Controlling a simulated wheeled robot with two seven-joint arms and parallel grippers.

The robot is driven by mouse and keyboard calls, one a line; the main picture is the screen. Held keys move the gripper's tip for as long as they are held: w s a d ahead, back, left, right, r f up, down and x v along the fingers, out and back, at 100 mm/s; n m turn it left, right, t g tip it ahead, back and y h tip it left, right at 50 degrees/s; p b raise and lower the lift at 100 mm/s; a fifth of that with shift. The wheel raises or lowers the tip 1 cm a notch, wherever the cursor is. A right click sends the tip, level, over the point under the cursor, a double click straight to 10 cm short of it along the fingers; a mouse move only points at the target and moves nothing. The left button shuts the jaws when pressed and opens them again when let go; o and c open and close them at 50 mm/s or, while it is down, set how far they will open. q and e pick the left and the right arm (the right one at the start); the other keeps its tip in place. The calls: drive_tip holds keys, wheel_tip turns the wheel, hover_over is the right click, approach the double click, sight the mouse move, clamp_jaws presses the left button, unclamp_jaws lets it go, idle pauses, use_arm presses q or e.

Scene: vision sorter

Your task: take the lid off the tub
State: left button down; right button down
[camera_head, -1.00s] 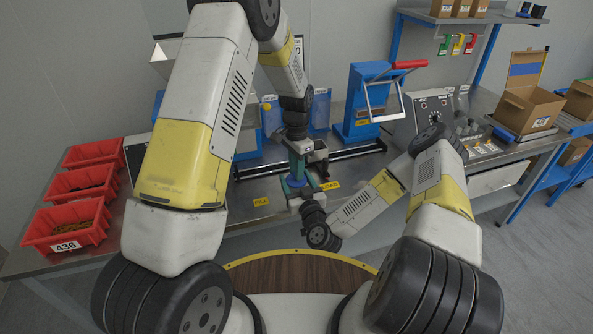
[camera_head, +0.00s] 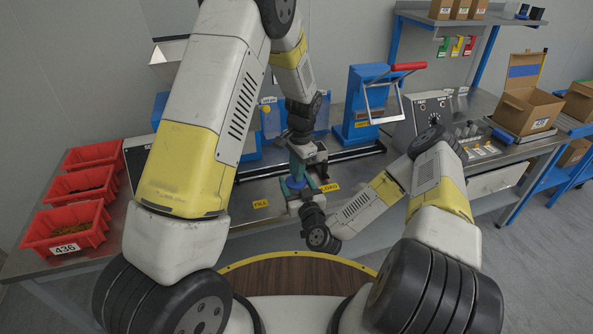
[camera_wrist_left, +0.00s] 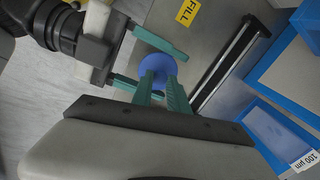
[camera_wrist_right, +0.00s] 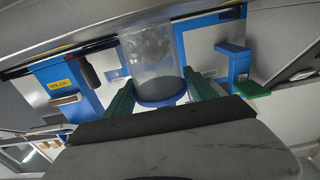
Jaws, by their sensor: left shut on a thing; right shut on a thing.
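The tub (camera_wrist_right: 152,58) shows in the right wrist view as a clear cylinder with greyish contents and a blue round part at its near end. The blue lid (camera_wrist_left: 158,66) shows in the left wrist view as a round disc, and in the head view as a small blue patch (camera_head: 296,182). My left gripper (camera_wrist_left: 160,88) is shut on the lid from above, its teal fingers at the disc's middle. My right gripper (camera_wrist_right: 160,100) is shut on the tub from the side. Whether lid and tub touch is hidden by the fingers.
Red bins (camera_head: 68,228) stand at the left of the bench. A blue press (camera_head: 366,105) with a red handle stands behind the grippers, with a control box (camera_head: 433,112) beside it. FILL (camera_head: 261,204) and LOAD labels mark the bench. An open carton (camera_head: 528,105) is far right.

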use_arm(q)
drive_tip(key=shift+w+a+r+g+h, duration=0.1)
drive_tip(key=shift+w+r+g+h, duration=0.15)
drive_tip(key=shift+r, duration=0.15)
drive_tip(key=shift+w+r+g+h, duration=0.15)
drive_tip(key=shift+r+g, duration=0.1)
drive_tip(key=shift+r, duration=0.15)
use_arm(e)
drive_tip(key=shift+s+d+f, duration=0.1)
drive_tip(key=shift+s+f, duration=0.05)
drive_tip(key=shift+f, duration=0.2)
use_arm(q)
drive_tip(key=shift+s, duration=0.2)
drive_tip(key=shift+f, duration=0.1)
use_arm(e)
drive_tip(key=shift+r, duration=0.1)
use_arm(q)
drive_tip(key=c, duration=1.7)
unclamp_jaws()
drive_tip(key=shift+s, duration=0.1)
use_arm(e)
drive_tip(key=shift+r, duration=0.1)
use_arm(q)
wheel_tip(320, 180, up, 12)
use_arm(e)
drive_tip(key=shift+r, duration=0.1)
drive_tip(key=shift+c, duration=1.1)
unclamp_jaws()
